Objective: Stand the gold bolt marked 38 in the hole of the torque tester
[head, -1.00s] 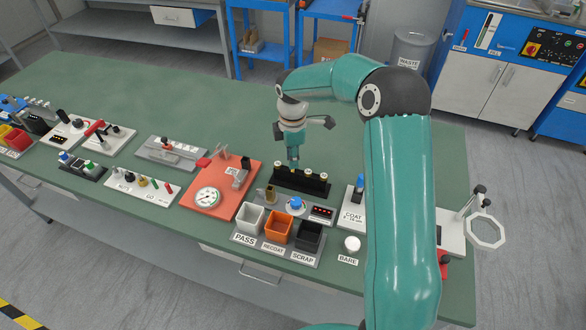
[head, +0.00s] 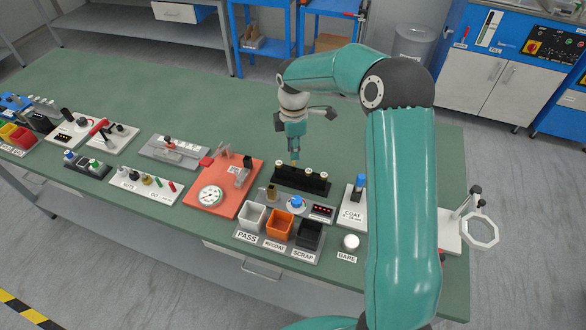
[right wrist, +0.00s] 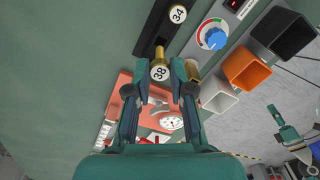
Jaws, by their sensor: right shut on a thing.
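The gold bolt marked 38 (right wrist: 160,70) sits between the fingers of my right gripper (right wrist: 160,92), its numbered white head facing the wrist camera. In the head view my right gripper (head: 294,152) points down over the left part of the black bolt rack (head: 316,187), shut on the bolt, with a bit of gold below the fingertips. I cannot tell whether the shank is clear of the rack. A grey panel with a blue knob (head: 296,202) and red display, which looks like the torque tester, stands just in front of the rack. Its hole is not clearly visible.
Other bolts stay in the rack, one marked 34 (right wrist: 178,14). White (head: 252,216), orange (head: 279,225) and black (head: 309,234) bins stand in front of the panel. A red plate with a dial gauge (head: 210,195) lies to the left. The green bench behind the rack is clear.

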